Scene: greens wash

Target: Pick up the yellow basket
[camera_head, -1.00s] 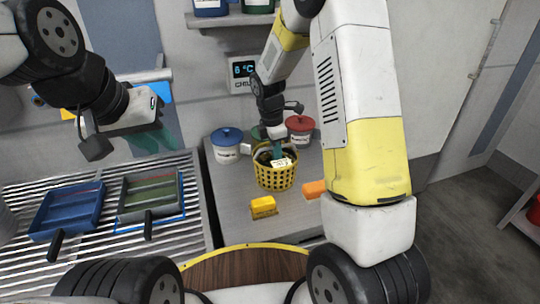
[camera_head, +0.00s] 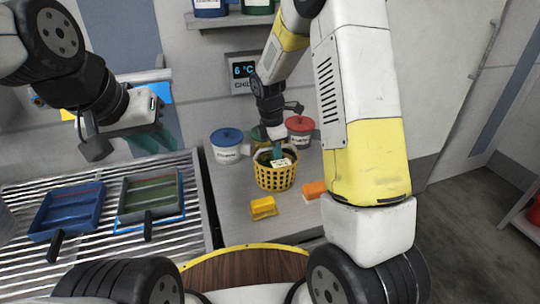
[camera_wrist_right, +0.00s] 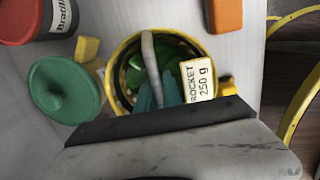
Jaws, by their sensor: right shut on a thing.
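The yellow basket (camera_head: 276,179) stands upright on the grey counter, and it also shows from above in the right wrist view (camera_wrist_right: 119,72). A pale handle (camera_wrist_right: 151,62) arches over its opening. Inside are dark and green contents and a white label (camera_wrist_right: 197,80) reading "ROCKET 250 g". My right gripper (camera_head: 278,153) points down at the basket, with its teal fingers (camera_wrist_right: 160,96) shut on the handle. The exact grip is partly hidden by the wrist housing. My left gripper (camera_head: 158,140) hangs empty above the back of the slatted rack, well away from the basket; its finger gap is unclear.
A blue-lidded pot (camera_head: 227,147) and a red-lidded pot (camera_head: 300,131) stand behind the basket, with a green-lidded pot (camera_wrist_right: 66,90) between. A yellow block (camera_head: 263,208) and an orange block (camera_head: 314,190) lie in front.

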